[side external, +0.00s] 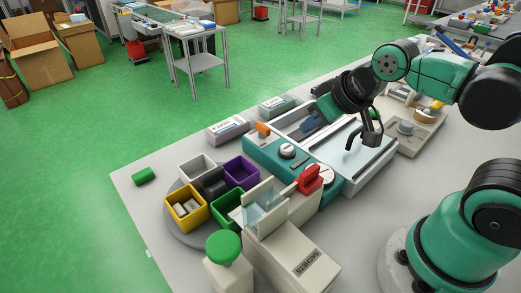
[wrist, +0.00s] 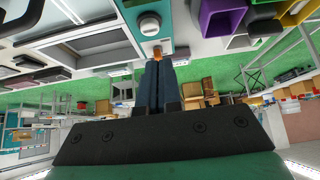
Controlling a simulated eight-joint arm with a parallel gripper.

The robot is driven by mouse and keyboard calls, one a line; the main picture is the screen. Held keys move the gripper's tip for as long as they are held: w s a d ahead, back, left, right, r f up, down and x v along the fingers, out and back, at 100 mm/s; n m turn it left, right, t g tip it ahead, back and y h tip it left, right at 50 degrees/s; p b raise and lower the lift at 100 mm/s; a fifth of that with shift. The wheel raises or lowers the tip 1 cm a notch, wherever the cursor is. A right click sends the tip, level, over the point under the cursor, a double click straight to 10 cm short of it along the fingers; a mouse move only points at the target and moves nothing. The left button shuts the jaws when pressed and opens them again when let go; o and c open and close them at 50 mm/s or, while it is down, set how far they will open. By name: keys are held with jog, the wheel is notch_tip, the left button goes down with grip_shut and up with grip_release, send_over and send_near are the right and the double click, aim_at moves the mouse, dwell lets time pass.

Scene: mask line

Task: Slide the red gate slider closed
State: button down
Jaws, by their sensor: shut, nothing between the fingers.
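The red gate slider (side external: 309,176) is a red block with a raised grip. It sits at the right end of the teal panel (side external: 270,152), beside a pale round dial and the clear-walled chute. My gripper (side external: 311,124) is up and to the right of the panel, over the pale machine bed, apart from the red slider. In the wrist view its dark blue fingers (wrist: 159,64) are together with nothing held. The red slider does not show in the wrist view. How far the slider stands from its closed end is not clear.
An orange tab (side external: 262,129) and a knob (side external: 287,151) are on the teal panel. Yellow (side external: 173,213), green, purple and white bins stand on a round tray. A green-capped post (side external: 223,247) and a beige labelled box (side external: 298,258) stand in front. The left table corner is mostly clear.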

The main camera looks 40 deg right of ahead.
aim_at(310, 170)
dwell(0.3)
jog(key=c, duration=0.9)
grip_release()
jog(key=shift+a+n, duration=0.15)
jog(key=shift+n, duration=0.25)
jog(key=shift+o, duration=0.5)
jog(key=shift+s+a+n+g, duration=0.25)
jog(key=shift+n+g, duration=0.25)
jog(key=shift+n, duration=0.3)
jog(key=s+a+n+g, duration=0.1)
jog(key=n, duration=0.3)
jog(key=a+n+g, duration=0.1)
jog(key=n+g, duration=0.1)
jog(key=n, duration=0.2)
jog(key=s+a+r+n+g, duration=0.1)
jog(key=n, duration=0.2)
jog(key=shift+s+n+g, duration=0.3)
jog(key=shift+n+g, duration=0.1)
jog(key=n, duration=0.2)
jog(key=s+n+g, duration=0.1)
jog(key=shift+a+r, duration=0.3)
jog(key=shift+a, duration=0.05)
jog(key=shift+n, duration=0.4)
jog(key=shift+f, duration=2.75)
